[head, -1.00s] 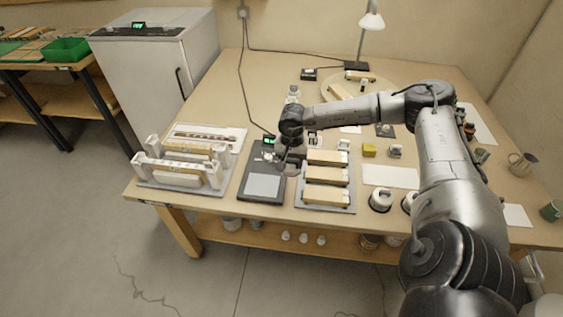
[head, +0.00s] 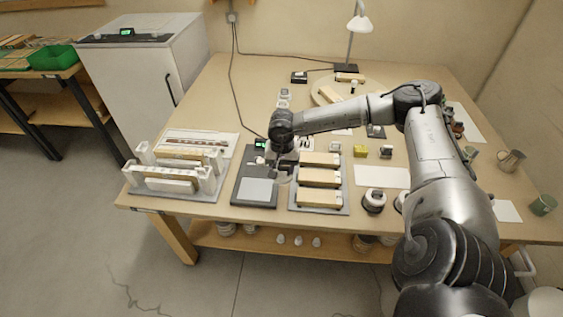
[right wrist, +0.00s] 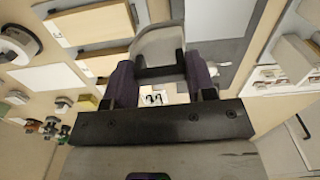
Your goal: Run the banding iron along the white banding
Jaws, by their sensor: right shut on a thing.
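My right gripper (head: 282,169) is over the right side of the dark station with a grey plate (head: 258,190). In the right wrist view my right gripper (right wrist: 160,80) is shut on a light grey rounded body, which looks like the banding iron (right wrist: 160,45). It sits between the two purple-lined fingers. The iron's lower side is hidden. At the left end of the bench a white clamp rack (head: 206,182) holds boards on edge. A pale strip (head: 168,185) shows along its front; I cannot tell if this is the white banding. My left gripper is out of view.
A grey tray with several wooden blocks (head: 319,178) stands just right of my right gripper. A cable runs behind the station. A lamp (head: 359,22) stands at the back.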

